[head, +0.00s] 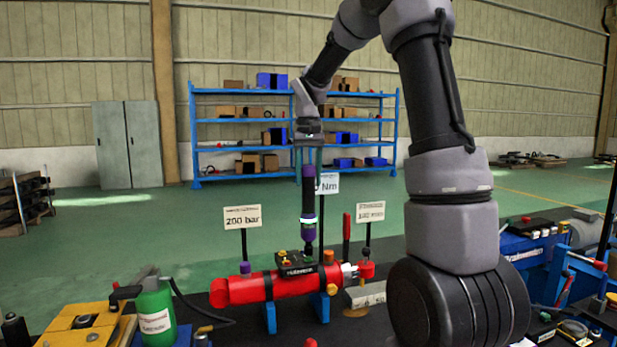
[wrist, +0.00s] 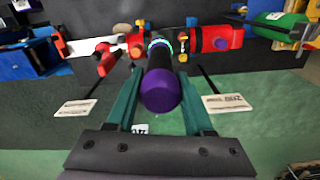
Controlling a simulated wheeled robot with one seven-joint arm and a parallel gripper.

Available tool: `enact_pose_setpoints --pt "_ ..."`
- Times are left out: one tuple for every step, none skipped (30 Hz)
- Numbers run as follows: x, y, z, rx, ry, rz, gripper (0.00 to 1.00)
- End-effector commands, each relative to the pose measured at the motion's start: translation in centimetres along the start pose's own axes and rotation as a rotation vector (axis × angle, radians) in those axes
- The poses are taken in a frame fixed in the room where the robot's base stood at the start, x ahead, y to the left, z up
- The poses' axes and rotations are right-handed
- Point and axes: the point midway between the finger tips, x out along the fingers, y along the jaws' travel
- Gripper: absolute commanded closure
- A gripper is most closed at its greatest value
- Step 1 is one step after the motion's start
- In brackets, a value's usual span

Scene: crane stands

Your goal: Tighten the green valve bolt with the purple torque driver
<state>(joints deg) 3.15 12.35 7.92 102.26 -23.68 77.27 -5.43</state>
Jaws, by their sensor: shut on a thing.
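My gripper (head: 308,172) is shut on the purple torque driver (head: 308,197), which hangs upright with a light ring near its middle and a dark lower shaft. The wrist view shows the driver's round purple end (wrist: 160,92) between my two teal fingers (wrist: 160,74). The driver's lower tip meets or hovers just above the black valve block (head: 297,270) on the red cylinder (head: 240,290); I cannot tell whether it touches. The green valve bolt is not clearly visible; the driver's tip and shaft cover that area.
An orange cap (head: 328,257) sits right of the driver and a purple cap (head: 245,267) left. Signs on posts, including a 200 bar sign (head: 242,217), stand behind the cylinder. A green bottle (head: 155,315) stands at left. A red-handled tool (head: 346,228) stands upright close by.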

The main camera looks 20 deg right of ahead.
Motion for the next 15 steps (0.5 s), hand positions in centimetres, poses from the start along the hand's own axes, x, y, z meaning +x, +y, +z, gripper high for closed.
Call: enact_pose_setpoints --pt "-0.11 -0.02 -0.04 0.0 0.003 -0.001 1.0" --pt "-0.1 -0.02 -0.04 0.0 0.002 -0.001 1.0" --pt "-0.08 -0.01 -0.04 0.0 0.002 -0.001 1.0" --pt "-0.06 -0.01 -0.04 0.0 0.002 -0.001 1.0" --pt "-0.03 -0.01 -0.04 0.0 0.002 -0.001 1.0" --pt "0.01 -0.01 -0.04 -0.001 0.002 -0.001 1.0" --pt "0.06 -0.01 -0.04 -0.001 0.002 0.0 1.0" --pt "0.11 -0.01 -0.04 -0.001 0.002 0.0 1.0" --pt "0.18 -0.02 -0.04 -0.001 0.002 -0.001 1.0" --pt "0.23 -0.02 -0.04 -0.001 0.002 0.0 1.0" --pt "0.29 -0.02 -0.04 0.0 0.002 -0.001 1.0" --pt "0.37 -0.02 -0.04 0.0 0.002 -0.001 1.0" --pt "0.43 -0.02 -0.04 0.0 0.002 -0.001 1.0" --pt "0.48 -0.02 -0.04 0.0 0.002 -0.001 1.0" --pt "0.56 -0.02 -0.04 0.0 0.002 -0.001 1.0"
